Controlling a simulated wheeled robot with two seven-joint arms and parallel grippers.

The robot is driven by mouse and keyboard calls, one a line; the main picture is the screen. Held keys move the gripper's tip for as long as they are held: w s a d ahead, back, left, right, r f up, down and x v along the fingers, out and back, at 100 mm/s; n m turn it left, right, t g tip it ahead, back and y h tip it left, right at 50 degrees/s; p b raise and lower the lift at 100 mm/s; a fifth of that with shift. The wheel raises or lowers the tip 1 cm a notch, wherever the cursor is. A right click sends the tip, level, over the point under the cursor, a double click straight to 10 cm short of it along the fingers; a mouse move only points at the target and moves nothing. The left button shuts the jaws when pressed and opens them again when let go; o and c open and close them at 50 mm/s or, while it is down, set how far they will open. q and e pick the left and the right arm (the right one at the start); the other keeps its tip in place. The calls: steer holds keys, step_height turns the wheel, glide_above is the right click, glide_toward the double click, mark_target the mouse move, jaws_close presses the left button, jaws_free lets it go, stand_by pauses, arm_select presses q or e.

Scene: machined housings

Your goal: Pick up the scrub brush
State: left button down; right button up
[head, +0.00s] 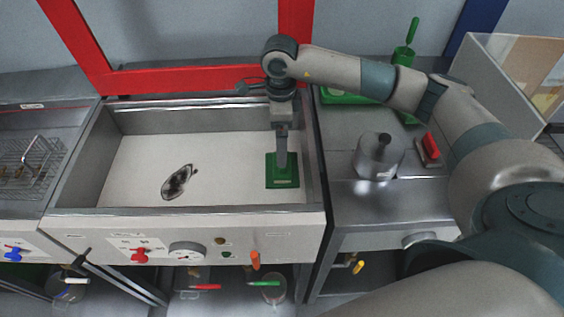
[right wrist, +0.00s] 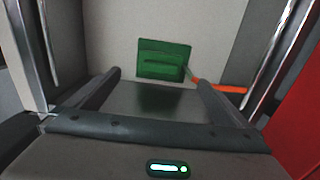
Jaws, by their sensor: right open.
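The green, flat, square piece with a raised ridge across its top, which looks like the scrub brush (head: 284,182), lies on the pale floor of the metal basin (head: 140,150), towards its right side. It also shows in the right wrist view (right wrist: 163,60), beyond my fingertips. My right gripper (head: 282,163) points down over it and hides part of it in the head view. In the right wrist view its two fingers (right wrist: 158,82) are apart with nothing between them. I cannot tell whether they touch the brush. My left gripper is not in view.
A dark oval patch (head: 178,182) is on the basin floor. An orange-handled item (right wrist: 230,88) is near the brush in the wrist view. Basin walls surround it; a red frame (head: 190,80) stands behind. A metal pot (head: 379,157) and red block (head: 431,147) are on the right counter.

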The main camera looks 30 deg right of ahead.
mark_target(281, 175)
step_height(281, 175, down, 4)
steer(key=shift+p, duration=0.6)
steer(key=shift+f, duration=0.6)
steer(key=shift+f+p, duration=0.3)
steer(key=shift+p, duration=0.2)
step_height(281, 175, down, 4)
steer(key=shift+s+d+r+p, duration=0.1)
steer(key=shift+d+p, duration=0.05)
steer(key=shift+p, duration=0.9)
steer(key=shift+f, duration=0.4)
steer(key=shift+c, duration=0.3)
steer(key=c, duration=1.1)
